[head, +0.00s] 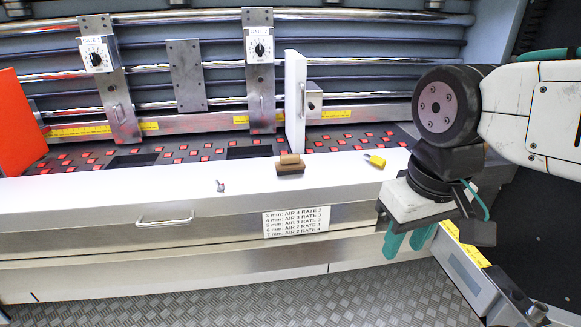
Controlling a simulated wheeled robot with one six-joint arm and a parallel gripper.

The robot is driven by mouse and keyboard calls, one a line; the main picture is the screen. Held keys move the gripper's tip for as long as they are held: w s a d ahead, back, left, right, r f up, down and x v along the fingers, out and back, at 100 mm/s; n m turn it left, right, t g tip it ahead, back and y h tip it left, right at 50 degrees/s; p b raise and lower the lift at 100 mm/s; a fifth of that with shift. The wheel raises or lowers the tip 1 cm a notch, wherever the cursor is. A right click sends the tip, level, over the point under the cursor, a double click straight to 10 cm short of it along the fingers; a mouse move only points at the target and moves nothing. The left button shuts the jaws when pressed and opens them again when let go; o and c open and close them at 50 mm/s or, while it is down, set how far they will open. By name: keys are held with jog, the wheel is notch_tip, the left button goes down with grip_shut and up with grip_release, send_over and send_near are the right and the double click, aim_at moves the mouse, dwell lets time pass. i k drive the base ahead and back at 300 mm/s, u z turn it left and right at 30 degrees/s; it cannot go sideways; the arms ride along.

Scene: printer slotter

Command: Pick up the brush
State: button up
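A brown block-shaped object (290,164), which looks like the brush, lies on the white ledge near its middle. It has a lighter tan upper part and a darker lower part. My gripper (407,246) is to the right of it, in front of the ledge. Its two teal fingers point down with a gap between them, and nothing shows between them. The gripper is well apart from the brush. Nothing covers the brush in this view.
A yellow item (375,160) with a dark tip lies on the ledge between brush and gripper. A white upright plate (295,100) stands just behind the brush. A handle (165,220) sticks out of the front panel.

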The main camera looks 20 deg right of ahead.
aim_at(292, 165)
jog(key=u, duration=0.05)
jog(key=k, duration=0.5)
jog(key=u, duration=0.4)
jog(key=i, duration=1.35)
jog(key=z, duration=0.2)
